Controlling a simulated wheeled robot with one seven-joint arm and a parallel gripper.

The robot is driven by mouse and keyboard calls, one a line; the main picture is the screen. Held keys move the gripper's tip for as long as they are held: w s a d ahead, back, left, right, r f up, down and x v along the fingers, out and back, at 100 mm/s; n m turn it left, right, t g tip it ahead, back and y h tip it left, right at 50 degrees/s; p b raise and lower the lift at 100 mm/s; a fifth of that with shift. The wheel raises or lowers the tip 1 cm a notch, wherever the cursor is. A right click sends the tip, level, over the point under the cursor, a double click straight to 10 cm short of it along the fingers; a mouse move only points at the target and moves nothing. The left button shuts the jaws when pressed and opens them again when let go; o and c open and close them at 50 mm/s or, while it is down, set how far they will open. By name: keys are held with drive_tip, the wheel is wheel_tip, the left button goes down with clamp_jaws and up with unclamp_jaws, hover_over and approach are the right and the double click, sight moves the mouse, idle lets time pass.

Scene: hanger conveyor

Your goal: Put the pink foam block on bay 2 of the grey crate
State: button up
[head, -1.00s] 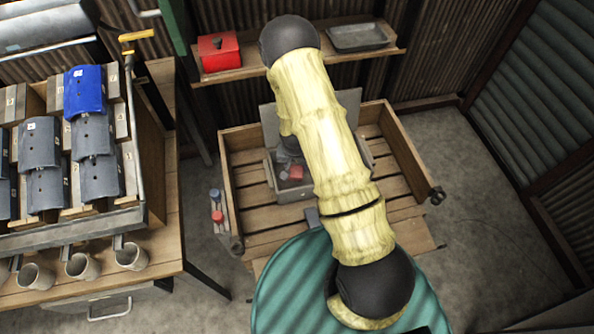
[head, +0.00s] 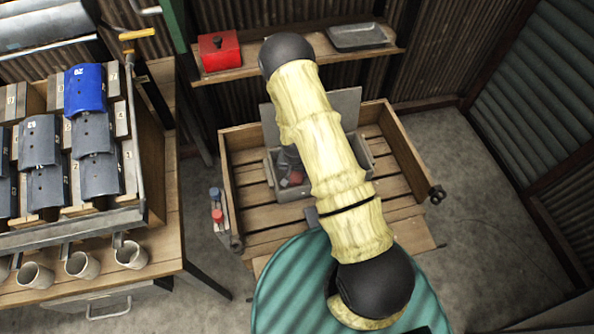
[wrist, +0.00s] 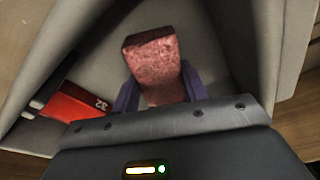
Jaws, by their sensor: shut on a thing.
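The pink foam block (wrist: 152,62) is speckled and stands between the two purple fingers of my gripper (wrist: 159,78) in the wrist view. My gripper is shut on it. The block is over the inside of the grey crate (wrist: 238,45), whose sloping walls show on both sides. In the head view the grey crate (head: 269,170) stands in the wooden box, and my arm covers much of it. A red piece shows beside my gripper there; I cannot tell which thing it is. No bay dividers or numbers are clear, and I cannot tell if the block touches the floor.
A red item marked 32 (wrist: 78,103) lies in the crate, left of the block. The wooden box (head: 228,190) has raised sides around the crate. A shelf (head: 290,65) behind holds a red box (head: 219,52) and a grey tray (head: 357,37). A rack (head: 75,230) stands at left.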

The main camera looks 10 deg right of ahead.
sight(296, 176)
drive_tip(key=shift+s+f, duration=0.3)
drive_tip(key=shift+f, duration=0.25)
drive_tip(key=o, duration=1)
drive_tip(key=shift+s+d, duration=0.1)
drive_tip(key=shift+d, duration=0.05)
drive_tip(key=shift+r+p, duration=0.4)
drive_tip(key=shift+r, duration=0.2)
drive_tip(key=shift+w+r, duration=0.25)
drive_tip(key=shift+r, duration=0.1)
drive_tip(key=r, duration=0.3)
drive_tip(key=s+r, duration=0.1)
drive_tip(key=r, duration=0.3)
drive_tip(key=a+r, duration=0.1)
drive_tip(key=r, duration=0.3)
drive_tip(key=shift+s+r, duration=0.1)
drive_tip(key=shift+s, duration=0.2)
drive_tip(key=shift+w, duration=0.1)
